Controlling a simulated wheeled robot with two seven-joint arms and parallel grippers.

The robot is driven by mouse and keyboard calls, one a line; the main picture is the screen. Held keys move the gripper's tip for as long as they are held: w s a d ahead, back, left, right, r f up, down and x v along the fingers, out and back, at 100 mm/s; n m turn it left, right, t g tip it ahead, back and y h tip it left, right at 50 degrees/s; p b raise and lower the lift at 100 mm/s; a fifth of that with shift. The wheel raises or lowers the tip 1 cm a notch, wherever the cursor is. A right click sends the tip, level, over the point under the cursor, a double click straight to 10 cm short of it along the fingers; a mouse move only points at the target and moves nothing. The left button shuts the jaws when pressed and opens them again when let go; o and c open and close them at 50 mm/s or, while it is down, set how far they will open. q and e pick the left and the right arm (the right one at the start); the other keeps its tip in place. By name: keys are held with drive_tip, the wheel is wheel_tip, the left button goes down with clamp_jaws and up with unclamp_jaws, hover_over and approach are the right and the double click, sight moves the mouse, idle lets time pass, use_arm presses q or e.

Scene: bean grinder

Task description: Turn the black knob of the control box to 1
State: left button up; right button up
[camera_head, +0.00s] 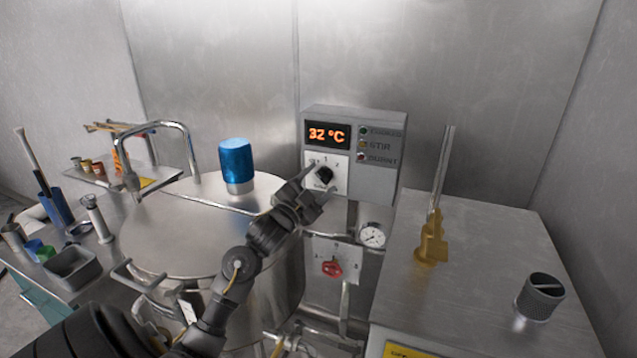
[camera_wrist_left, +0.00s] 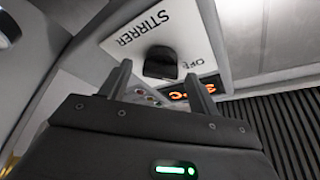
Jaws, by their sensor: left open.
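The grey control box (camera_head: 386,183) stands against the back wall, with an orange display (camera_head: 328,135) reading 32 °C. Its black knob (camera_head: 325,175) sits on a white dial plate with marks including 1 and 2. In the left wrist view the knob (camera_wrist_left: 160,63) lies just beyond and between the fingertips, near the words STIRRER and OFF. I cannot tell which mark it points to. My left gripper (camera_head: 318,181) is open in front of the dial, a finger on either side of the knob; contact is not clear. My right gripper is not in view.
A large lidded steel vessel (camera_head: 165,235) with a blue-topped part (camera_head: 236,163) stands left of the box. A red valve handle (camera_head: 332,268) and a gauge (camera_head: 373,236) sit below it. A steel cabinet (camera_head: 480,290) with a brass fitting (camera_head: 432,245) is at right.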

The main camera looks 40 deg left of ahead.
use_arm(q)
drive_tip(key=c, duration=1)
drive_tip(key=shift+m, duration=0.4)
drive_tip(key=m, duration=0.2)
drive_tip(key=m+g+h, duration=0.1)
drive_tip(key=m, duration=0.1)
drive_tip(key=shift+r+h+p, duration=0.15)
drive_tip(key=shift+h+p, duration=0.15)
drive_tip(key=shift+p, duration=0.1)
drive_tip(key=shift+a+m+g+h, duration=0.15)
drive_tip(key=shift+m+g, duration=0.35)
drive_tip(key=shift+m, duration=0.7)
drive_tip(key=shift+d+m+g+h, duration=0.15)
drive_tip(key=shift+m+g, duration=0.35)
drive_tip(key=shift+m, duration=0.7)
drive_tip(key=shift+a, duration=0.1)
drive_tip(key=o, duration=1)
